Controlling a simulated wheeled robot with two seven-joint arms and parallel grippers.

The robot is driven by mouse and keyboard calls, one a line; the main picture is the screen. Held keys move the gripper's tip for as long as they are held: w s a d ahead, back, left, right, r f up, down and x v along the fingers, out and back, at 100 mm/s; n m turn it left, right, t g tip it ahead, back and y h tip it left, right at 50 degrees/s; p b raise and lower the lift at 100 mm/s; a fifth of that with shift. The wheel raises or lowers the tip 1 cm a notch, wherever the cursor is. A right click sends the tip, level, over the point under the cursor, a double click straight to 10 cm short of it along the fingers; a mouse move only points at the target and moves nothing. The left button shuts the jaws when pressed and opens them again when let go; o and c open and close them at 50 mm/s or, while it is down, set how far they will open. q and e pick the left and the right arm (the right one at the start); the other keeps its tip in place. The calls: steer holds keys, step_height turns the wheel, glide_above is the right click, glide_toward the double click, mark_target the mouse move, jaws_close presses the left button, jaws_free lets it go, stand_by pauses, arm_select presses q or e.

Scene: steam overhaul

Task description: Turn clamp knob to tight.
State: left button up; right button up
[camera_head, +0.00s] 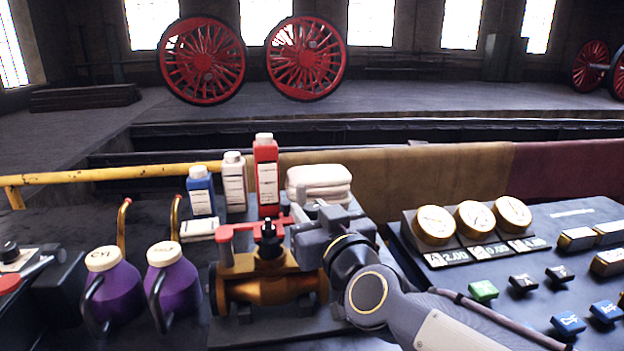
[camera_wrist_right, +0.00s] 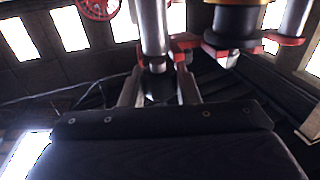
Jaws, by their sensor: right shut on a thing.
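A brass valve (camera_head: 262,285) sits on a dark stand at the front middle, with a red clamp bar (camera_head: 240,230) across its top and a black upright part (camera_head: 268,232) at its centre. My right gripper (camera_head: 298,232) reaches in from the right at the valve's top right side. In the right wrist view its two fingers (camera_wrist_right: 160,92) are shut on a dark round knob (camera_wrist_right: 158,85), below a silver rod (camera_wrist_right: 154,28). The gripper hides most of the knob in the head view, so its turn cannot be read. My left gripper is not in view.
Two purple oil cans (camera_head: 112,290) stand left of the valve. Blue, white and red bottles (camera_head: 266,178) and folded white cloths (camera_head: 318,182) are behind it. Gauges (camera_head: 434,225) and labelled blocks (camera_head: 483,291) lie on the right bench. A yellow rail (camera_head: 100,174) runs behind.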

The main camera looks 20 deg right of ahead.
steer(key=m+h+p, duration=0.2)
steer(key=shift+r+g+h, duration=0.2)
steer(key=shift+g+h, duration=0.1)
steer(key=shift+h, duration=0.1)
steer(key=shift+f+m+h, duration=0.25)
steer(key=shift+m+h, duration=0.25)
steer(key=shift+h, duration=0.2)
steer(key=shift+f+m+g+h, duration=0.15)
steer(key=shift+m+g+h, duration=0.2)
steer(key=shift+h, duration=0.25)
steer(key=m+g+h+b, duration=0.2)
steer(key=m+h+b, duration=0.1)
steer(key=h+b, duration=0.1)
steer(key=shift+d+f, duration=0.1)
steer(key=shift+f, duration=0.05)
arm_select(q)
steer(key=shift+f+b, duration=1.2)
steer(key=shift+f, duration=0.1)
arm_select(e)
steer(key=shift+r+m+g+h, duration=0.25)
steer(key=shift+m+g+h, duration=0.6)
steer(key=shift+h, duration=0.25)
steer(key=o, duration=0.9)
steer(key=shift+o, duration=0.2)
steer(key=shift+r, duration=0.1)
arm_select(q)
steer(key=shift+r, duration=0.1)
